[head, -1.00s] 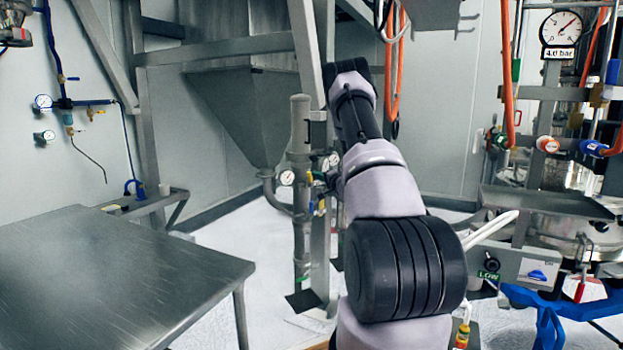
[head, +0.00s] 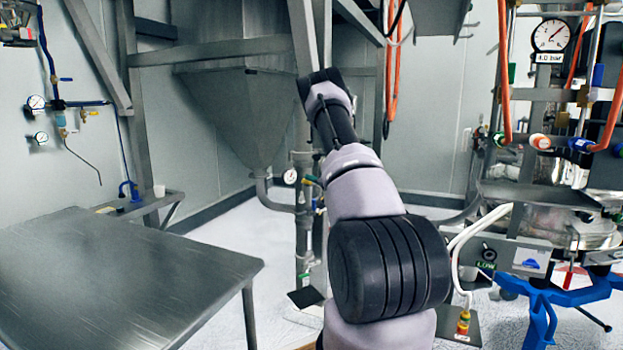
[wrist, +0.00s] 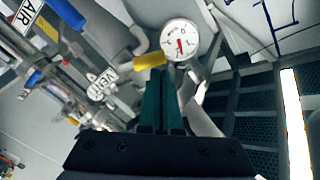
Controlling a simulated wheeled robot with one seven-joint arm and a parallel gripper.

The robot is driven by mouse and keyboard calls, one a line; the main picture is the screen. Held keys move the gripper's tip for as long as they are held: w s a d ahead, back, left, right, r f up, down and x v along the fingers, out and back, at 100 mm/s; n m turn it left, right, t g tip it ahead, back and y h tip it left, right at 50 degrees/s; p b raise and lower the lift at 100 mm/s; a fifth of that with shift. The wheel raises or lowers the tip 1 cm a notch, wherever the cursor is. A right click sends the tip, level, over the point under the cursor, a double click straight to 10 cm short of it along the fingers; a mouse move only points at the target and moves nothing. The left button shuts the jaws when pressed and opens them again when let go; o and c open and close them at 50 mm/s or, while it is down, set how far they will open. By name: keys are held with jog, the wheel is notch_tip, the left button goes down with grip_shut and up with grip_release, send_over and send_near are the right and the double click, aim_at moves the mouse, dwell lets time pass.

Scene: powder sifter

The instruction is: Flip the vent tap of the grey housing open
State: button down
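My gripper (wrist: 161,72) points up from the bottom of the wrist view. Its two dark green fingers lie side by side with almost no gap, and nothing shows between them. A yellow tap handle (wrist: 148,60) lies just past the fingertips, slightly left; I cannot tell whether they touch. A VENT tag (wrist: 103,84) hangs to its left, and a round pressure gauge (wrist: 180,40) sits just beyond to the right.
An AIR tag (wrist: 26,14) and a blue handle (wrist: 66,12) are at the wrist view's upper left. In the head view a steel table (head: 110,285) fills the lower left, a hopper (head: 240,110) hangs behind, and the sifter machine (head: 560,235) stands at the right.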

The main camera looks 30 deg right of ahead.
jog(key=shift+a+f, duration=0.55)
jog(key=shift+f, duration=0.3)
dwell(0.3)
